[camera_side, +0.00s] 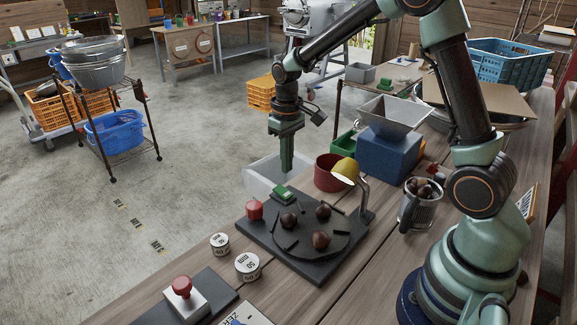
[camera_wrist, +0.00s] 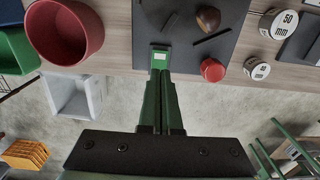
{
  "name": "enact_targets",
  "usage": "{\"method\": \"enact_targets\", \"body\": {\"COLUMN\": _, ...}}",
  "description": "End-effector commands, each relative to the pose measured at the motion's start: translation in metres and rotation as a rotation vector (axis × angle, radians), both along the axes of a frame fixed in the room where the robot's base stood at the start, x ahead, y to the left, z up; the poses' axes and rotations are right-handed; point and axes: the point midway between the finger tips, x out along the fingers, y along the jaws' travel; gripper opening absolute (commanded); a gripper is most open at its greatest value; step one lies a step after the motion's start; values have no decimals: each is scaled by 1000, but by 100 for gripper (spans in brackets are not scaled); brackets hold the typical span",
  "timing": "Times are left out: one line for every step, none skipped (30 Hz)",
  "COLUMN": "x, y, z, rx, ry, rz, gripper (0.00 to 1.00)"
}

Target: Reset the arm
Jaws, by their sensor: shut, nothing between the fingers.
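My gripper (camera_side: 287,160) is shut and empty. In the side view it points down above the far edge of the dark board (camera_side: 270,245), over a small green block with a pale top (camera_side: 283,194). In the wrist view the closed green fingers (camera_wrist: 160,80) reach toward the same green block (camera_wrist: 159,58) at the board's edge. I cannot tell whether the fingertips touch it. Several chestnuts, one of them here (camera_side: 321,240), lie on the round plate of the board. A chestnut (camera_wrist: 208,18) also shows in the wrist view.
A red knob (camera_side: 254,209) is on the board. A metal jug (camera_side: 412,213) holds chestnuts. White round weights (camera_side: 248,266) and a red button box (camera_side: 184,296) sit in front.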

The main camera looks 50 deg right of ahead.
Motion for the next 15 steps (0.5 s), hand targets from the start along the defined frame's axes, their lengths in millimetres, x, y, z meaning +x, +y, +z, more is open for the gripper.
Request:
{"method": "enact_targets", "body": {"x": 0, "y": 0, "z": 0, "rx": 0, "ry": -1, "rz": 0, "gripper": 0}}
{"method": "enact_targets", "body": {"x": 0, "y": 0, "z": 1, "rx": 0, "ry": -3, "rz": 0, "gripper": 0}}
{"method": "enact_targets", "body": {"x": -1, "y": 1, "z": 4, "rx": -1, "ry": -8, "rz": 0, "gripper": 0}}
{"method": "enact_targets", "body": {"x": -2, "y": 1, "z": 8, "rx": -1, "ry": -14, "rz": 0, "gripper": 0}}
{"method": "enact_targets", "body": {"x": -3, "y": 2, "z": 12, "rx": -2, "ry": -21, "rz": 0, "gripper": 0}}
{"method": "enact_targets", "body": {"x": -6, "y": 4, "z": 19, "rx": -4, "ry": -36, "rz": 1, "gripper": 0}}
{"method": "enact_targets", "body": {"x": -8, "y": 5, "z": 25, "rx": -5, "ry": -48, "rz": 1, "gripper": 0}}
{"method": "enact_targets", "body": {"x": -11, "y": 6, "z": 33, "rx": -6, "ry": -62, "rz": 1, "gripper": 0}}
{"method": "enact_targets", "body": {"x": -15, "y": 9, "z": 43, "rx": -7, "ry": -82, "rz": 1, "gripper": 0}}
{"method": "enact_targets", "body": {"x": -20, "y": 11, "z": 50, "rx": -8, "ry": -98, "rz": 1, "gripper": 0}}
{"method": "enact_targets", "body": {"x": -24, "y": 13, "z": 58, "rx": -9, "ry": -115, "rz": 2, "gripper": 0}}
{"method": "enact_targets", "body": {"x": -30, "y": 15, "z": 68, "rx": -10, "ry": -137, "rz": 2, "gripper": 0}}
{"method": "enact_targets", "body": {"x": -35, "y": 17, "z": 74, "rx": -11, "ry": -154, "rz": 2, "gripper": 0}}
{"method": "enact_targets", "body": {"x": -40, "y": 18, "z": 81, "rx": -12, "ry": -171, "rz": 2, "gripper": 0}}
{"method": "enact_targets", "body": {"x": -46, "y": 20, "z": 89, "rx": -12, "ry": -192, "rz": 1, "gripper": 0}}
